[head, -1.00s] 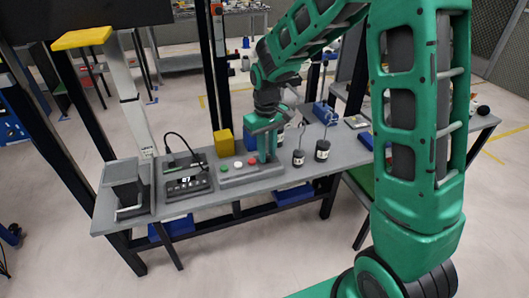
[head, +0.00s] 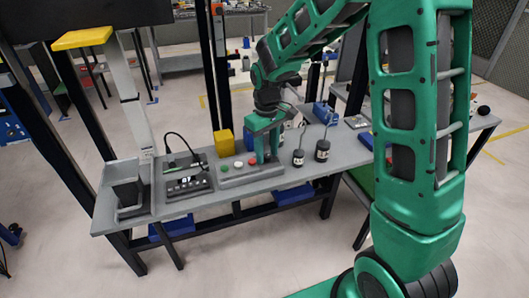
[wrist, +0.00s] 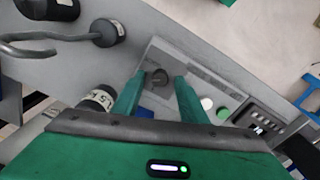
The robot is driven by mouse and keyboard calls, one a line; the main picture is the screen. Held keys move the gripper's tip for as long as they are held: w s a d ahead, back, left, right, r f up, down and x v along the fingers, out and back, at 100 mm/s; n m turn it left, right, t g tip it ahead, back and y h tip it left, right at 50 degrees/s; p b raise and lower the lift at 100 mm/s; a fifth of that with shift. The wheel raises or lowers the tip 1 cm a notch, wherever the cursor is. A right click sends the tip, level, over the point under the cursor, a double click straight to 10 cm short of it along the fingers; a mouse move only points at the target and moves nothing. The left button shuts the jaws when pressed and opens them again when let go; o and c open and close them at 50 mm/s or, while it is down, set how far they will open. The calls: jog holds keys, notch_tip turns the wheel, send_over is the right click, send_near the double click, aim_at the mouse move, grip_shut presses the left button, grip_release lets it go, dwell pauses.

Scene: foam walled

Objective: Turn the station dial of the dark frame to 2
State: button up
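The station dial (wrist: 160,77) is a small dark round knob on a grey button panel (wrist: 148,58). In the wrist view it lies between the tips of my gripper (wrist: 159,80), whose two green fingers stand apart on either side; I cannot tell whether they touch it. The numbers and pointer of the dial are too small to read. In the head view my gripper (head: 266,158) points down at the right end of the panel (head: 236,181) and hides the dial.
A dark display unit (head: 187,185) stands left of the panel and a grey box (head: 128,200) further left. A yellow block (head: 223,143) is behind. Two black hooked weights (head: 298,157) (head: 322,151) stand close on the right of my gripper.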

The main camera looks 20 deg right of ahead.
aim_at(267, 156)
notch_tip(267, 156, up, 11)
jog(key=shift+f, duration=0.15)
dwell(0.6)
jog(key=shift+s, duration=0.1)
